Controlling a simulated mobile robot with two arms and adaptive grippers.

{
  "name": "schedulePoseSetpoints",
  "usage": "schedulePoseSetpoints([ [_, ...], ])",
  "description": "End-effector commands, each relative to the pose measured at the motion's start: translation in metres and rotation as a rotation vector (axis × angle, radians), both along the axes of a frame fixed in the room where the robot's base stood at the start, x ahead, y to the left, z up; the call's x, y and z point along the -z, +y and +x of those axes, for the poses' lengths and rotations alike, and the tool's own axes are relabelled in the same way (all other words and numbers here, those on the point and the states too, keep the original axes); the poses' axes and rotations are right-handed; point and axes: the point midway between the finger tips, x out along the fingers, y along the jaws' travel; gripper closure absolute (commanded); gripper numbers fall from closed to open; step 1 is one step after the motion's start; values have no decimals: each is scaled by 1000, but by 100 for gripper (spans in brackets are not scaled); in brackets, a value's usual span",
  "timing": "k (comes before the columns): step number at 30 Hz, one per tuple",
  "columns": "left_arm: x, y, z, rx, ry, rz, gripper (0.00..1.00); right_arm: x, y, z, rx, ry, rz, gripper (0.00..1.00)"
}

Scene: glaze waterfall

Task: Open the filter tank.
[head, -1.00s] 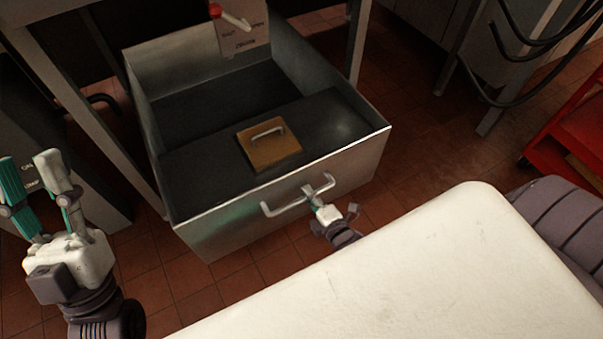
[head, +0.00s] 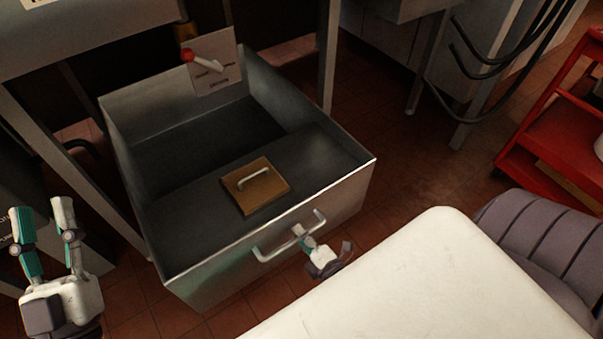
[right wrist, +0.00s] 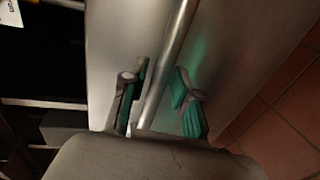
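The filter tank (head: 330,195) is a metal box pulled out like a drawer from under a frame. Its top is partly uncovered, with a dark interior at the back. A bar handle (head: 262,256) runs along its front wall; it also shows in the right wrist view (right wrist: 178,35). My right gripper (head: 302,234) is at this handle. In the right wrist view its green-padded fingers (right wrist: 160,85) stand on either side of the bar, apart, with gaps seemingly left. My left gripper (head: 40,215) is open and empty, left of the tank.
A brown square plate with a small handle (head: 244,202) lies on the tank's dark cover. A red-tipped lever (head: 204,62) and a sign (head: 216,84) hang above the tank's back. A red cart (head: 560,135) stands right. Tiled floor (head: 410,165) is free between.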

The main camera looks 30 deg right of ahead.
Motion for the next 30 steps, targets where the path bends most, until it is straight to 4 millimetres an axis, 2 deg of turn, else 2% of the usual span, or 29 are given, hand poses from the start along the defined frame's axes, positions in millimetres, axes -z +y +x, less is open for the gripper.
schedulePoseSetpoints([
  [9, -1, 0, 0, 0, -3, -1, 60, -1, 0, 1, 1, -2, -1, 59],
  [13, -1, 0, 0, 1, -4, -1, 60, -2, -1, -8, 1, 0, -1, 59],
  [17, -1, 0, 0, 1, -3, 0, 60, -6, -1, -29, 1, 1, 0, 59],
  [24, -1, 0, 0, 0, -3, -1, 60, -16, -3, -80, 2, 3, -1, 59],
  [30, -1, 0, 0, 0, -2, -1, 60, -23, -4, -108, 1, -1, 1, 59],
])
